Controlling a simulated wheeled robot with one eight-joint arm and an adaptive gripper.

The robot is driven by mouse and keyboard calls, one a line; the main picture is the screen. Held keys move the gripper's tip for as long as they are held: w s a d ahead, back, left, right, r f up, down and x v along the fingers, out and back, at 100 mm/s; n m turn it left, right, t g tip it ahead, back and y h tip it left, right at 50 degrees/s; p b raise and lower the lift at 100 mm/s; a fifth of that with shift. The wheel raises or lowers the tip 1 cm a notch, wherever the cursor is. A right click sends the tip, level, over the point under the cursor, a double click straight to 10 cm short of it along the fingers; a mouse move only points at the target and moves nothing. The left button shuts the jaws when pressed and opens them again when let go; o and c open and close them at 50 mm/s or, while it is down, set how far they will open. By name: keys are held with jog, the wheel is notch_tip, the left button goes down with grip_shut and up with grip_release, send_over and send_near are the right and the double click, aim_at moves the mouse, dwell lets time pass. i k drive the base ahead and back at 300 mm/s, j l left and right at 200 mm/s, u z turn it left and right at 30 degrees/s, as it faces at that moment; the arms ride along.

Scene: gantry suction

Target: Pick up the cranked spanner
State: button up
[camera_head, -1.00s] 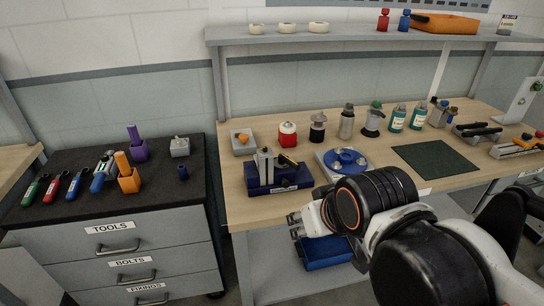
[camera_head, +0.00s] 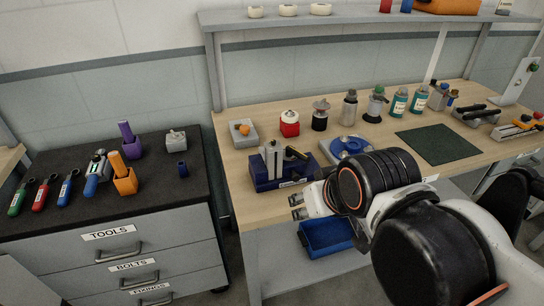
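Several hand tools lie on the dark top of the drawer cabinet at the left. They include a green-handled tool (camera_head: 20,198), a red-handled tool (camera_head: 41,195), a blue-handled tool (camera_head: 68,187) and a larger blue tool with a silvery head (camera_head: 96,173). They are too small for me to tell which, if any, is the cranked spanner. My gripper (camera_head: 297,207) is at the front edge of the wooden bench, right of the cabinet and well apart from these tools. Its two fingertips look parted, with nothing visible between them. My arm hides part of the bench front.
A blue block fixture (camera_head: 262,178) stands on the bench close to my gripper. A blue bin (camera_head: 326,237) sits below. A gap separates cabinet and bench.

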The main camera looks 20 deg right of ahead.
aim_at(14, 210)
jog(key=u, duration=1.55)
jog(key=i+j, duration=0.25)
jog(key=i, duration=0.2)
jog(key=i+j, duration=0.25)
jog(key=i, duration=0.25)
jog(key=i+j, duration=0.2)
jog(key=i, duration=0.25)
jog(key=i+j+u, duration=0.1)
jog(key=i+j, duration=0.15)
jog(key=i, duration=0.25)
jog(key=i+j, duration=0.2)
jog(key=i, duration=0.25)
